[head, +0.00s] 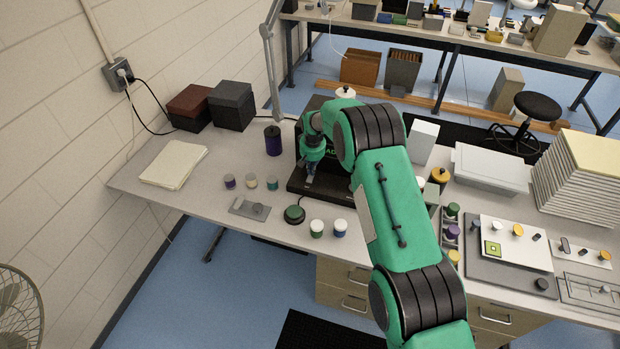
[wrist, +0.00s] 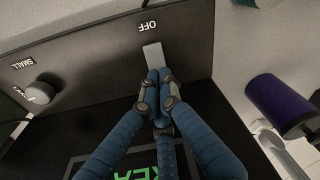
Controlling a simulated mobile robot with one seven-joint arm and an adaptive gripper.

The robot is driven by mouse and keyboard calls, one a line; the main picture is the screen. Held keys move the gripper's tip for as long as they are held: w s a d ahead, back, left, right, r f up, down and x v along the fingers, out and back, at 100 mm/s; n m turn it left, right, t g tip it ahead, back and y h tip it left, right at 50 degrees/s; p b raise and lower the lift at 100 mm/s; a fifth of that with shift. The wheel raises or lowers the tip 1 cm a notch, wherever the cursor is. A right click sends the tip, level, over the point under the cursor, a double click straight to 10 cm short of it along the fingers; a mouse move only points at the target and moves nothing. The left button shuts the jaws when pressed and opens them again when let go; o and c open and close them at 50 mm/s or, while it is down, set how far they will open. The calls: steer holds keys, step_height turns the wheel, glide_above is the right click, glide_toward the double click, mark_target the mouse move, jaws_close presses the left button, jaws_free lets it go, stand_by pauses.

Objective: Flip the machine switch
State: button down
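The machine is a black badge press (head: 298,188) on the workbench, partly hidden behind my arm in the head view. In the wrist view its dark panel (wrist: 100,55) carries a light grey switch lever (wrist: 153,54) beside the word OFF. My gripper (wrist: 159,78) has its blue fingers drawn together at the near end of the lever. The fingertips overlap the lever's end in the picture; I cannot tell whether they touch it. In the head view my gripper (head: 311,172) is low over the press.
A grey knob (wrist: 45,89) between SMALL and LARGE sits on the same panel. A purple cylinder (wrist: 281,104) stands beside the press; it also shows in the head view (head: 273,141). Small jars (head: 317,228) and a green-topped puck (head: 294,214) stand in front.

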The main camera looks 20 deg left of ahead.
steer(key=shift+f+b, duration=0.3)
steer(key=shift+f, duration=0.35)
stand_by(0.5)
steer(key=shift+r, duration=0.15)
steer(key=shift+r+p, duration=0.8)
steer(key=shift+r, duration=2.6)
